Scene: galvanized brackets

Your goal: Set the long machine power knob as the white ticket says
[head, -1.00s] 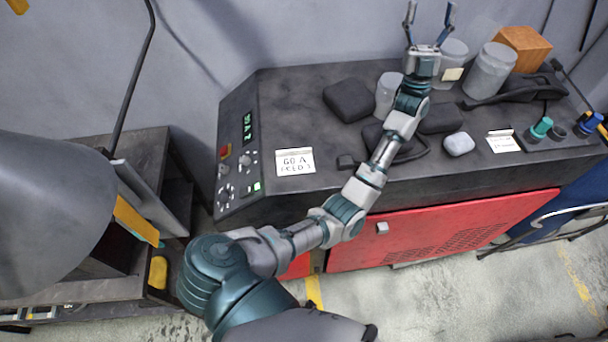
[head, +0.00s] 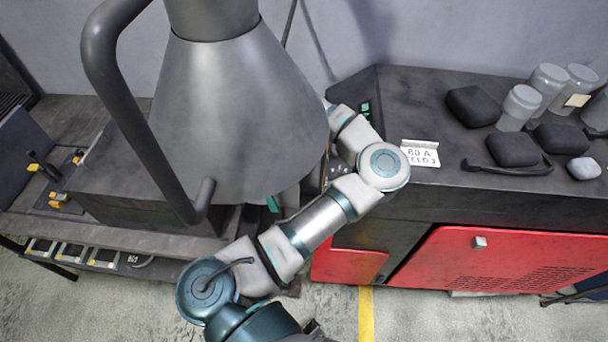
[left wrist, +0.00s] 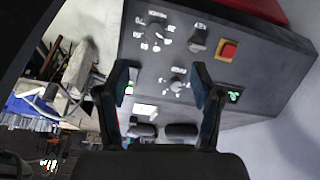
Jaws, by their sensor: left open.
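The white ticket (head: 420,153) lies on the machine's dark top; its first line looks like "60 A", and its second line is hard to read. In the left wrist view the control panel (left wrist: 185,62) fills the middle. It carries a large dial knob (left wrist: 155,32), a pointer knob (left wrist: 198,41) and a smaller dial knob (left wrist: 177,84). Their labels are too small to read. My left gripper (left wrist: 164,72) is open and empty, facing the panel, with the smaller dial between its fingers in the picture. In the head view it is hidden behind the hood and my arm.
A red button on yellow (left wrist: 229,50) and a green display (left wrist: 234,96) share the panel. A large grey hood (head: 235,110) hangs close to my arm. Dark pouches (head: 472,106) and grey jars (head: 519,106) stand on the machine top, right of the ticket.

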